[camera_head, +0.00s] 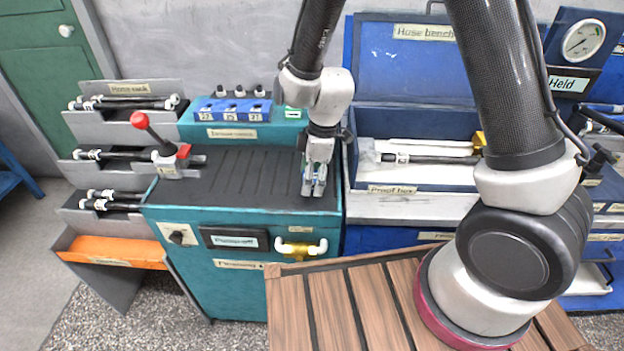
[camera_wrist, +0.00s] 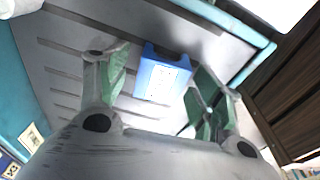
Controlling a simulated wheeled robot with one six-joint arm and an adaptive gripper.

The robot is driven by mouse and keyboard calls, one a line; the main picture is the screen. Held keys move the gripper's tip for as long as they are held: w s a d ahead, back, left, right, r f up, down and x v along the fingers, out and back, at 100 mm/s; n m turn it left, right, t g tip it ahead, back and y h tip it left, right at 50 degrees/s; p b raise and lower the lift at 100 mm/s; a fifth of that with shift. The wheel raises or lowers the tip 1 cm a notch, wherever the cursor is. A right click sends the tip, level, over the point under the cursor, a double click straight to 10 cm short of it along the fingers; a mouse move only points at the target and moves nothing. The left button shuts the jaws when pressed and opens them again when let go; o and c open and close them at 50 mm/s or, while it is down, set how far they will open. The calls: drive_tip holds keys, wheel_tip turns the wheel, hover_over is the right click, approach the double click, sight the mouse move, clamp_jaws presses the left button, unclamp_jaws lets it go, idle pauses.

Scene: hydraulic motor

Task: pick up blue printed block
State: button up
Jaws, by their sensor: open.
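The blue printed block (camera_wrist: 163,78) lies on the dark ribbed top of the teal cabinet in the wrist view, with a white printed label on its face. My gripper (camera_wrist: 157,82) is open, with one finger on each side of the block and a gap visible to its left. I cannot tell whether the right finger touches it. In the head view my gripper (camera_head: 314,186) points down at the right part of the cabinet top (camera_head: 240,180). Only a trace of blue shows between the fingers there; the block is mostly hidden.
A red-knobbed lever (camera_head: 139,120) stands at the cabinet top's left. A blue numbered rack (camera_head: 232,110) is behind. The proof box (camera_head: 385,183) stands close to the right of my gripper. A slatted wooden surface (camera_head: 325,300) is in front.

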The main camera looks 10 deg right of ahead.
drive_tip(key=c, duration=0.9)
drive_tip(key=shift+c, duration=0.2)
